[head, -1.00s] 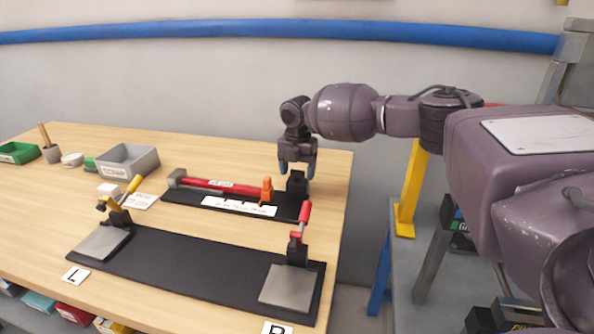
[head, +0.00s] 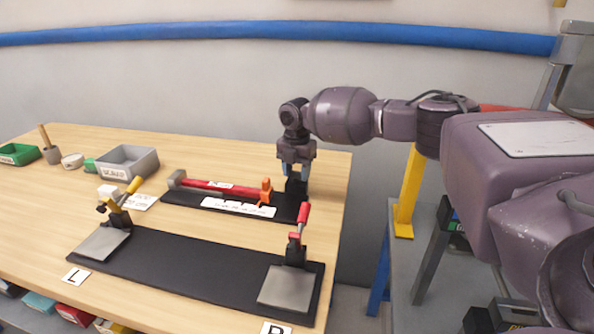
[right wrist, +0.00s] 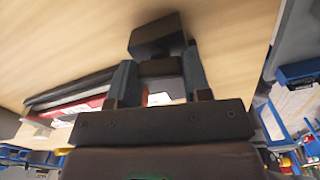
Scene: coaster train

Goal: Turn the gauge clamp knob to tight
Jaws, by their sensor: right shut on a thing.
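The gauge is a red bar (head: 222,188) on a black board, with an orange slider (head: 265,191) near its right end. A black block (head: 296,187) stands at the board's right end and also shows in the right wrist view (right wrist: 158,35). My right gripper (head: 296,172) points down over this block. In the right wrist view its two fingers (right wrist: 160,80) stand on either side of a dark piece by the block, which I take for the clamp knob. The knob is mostly hidden, so its turn angle cannot be read. My left gripper is out of view.
In front lies a long black fixture (head: 190,265) with a yellow-handled clamp (head: 122,200) at left and a red-handled clamp (head: 301,225) at right. A grey bin (head: 127,162) stands at the back left. The table's right edge is close to the gauge.

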